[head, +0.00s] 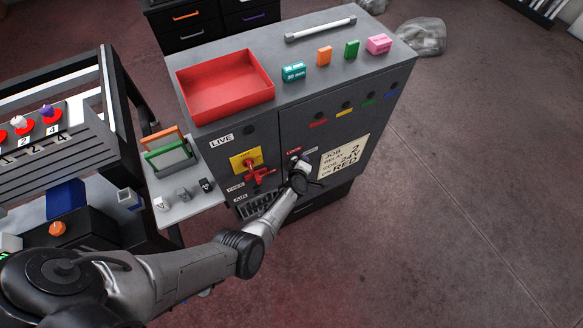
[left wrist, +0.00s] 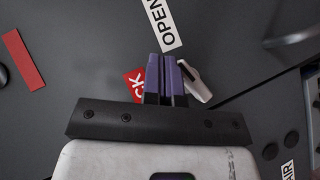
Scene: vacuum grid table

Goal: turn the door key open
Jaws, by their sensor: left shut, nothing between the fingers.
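The grey cabinet door (head: 300,122) carries a small red label (head: 293,152) and a white label beside it. In the left wrist view the white label reads OPEN (left wrist: 163,22), and the red one (left wrist: 134,86) is partly hidden and shows "CK". A pale, slanted piece that looks like the door key (left wrist: 196,82) sticks out just right of my fingers. My left gripper (head: 302,163) is at the door, by these labels. Its purple fingers (left wrist: 170,66) are shut and empty, close beside the key; I cannot tell whether they touch. My right gripper is not in view.
A red switch handle (head: 259,176) on a yellow plate sits left of the door. A red tray (head: 225,85) and several coloured blocks stand on the cabinet top. A job card (head: 345,158) is on the door. A side shelf (head: 190,210) holds small blocks.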

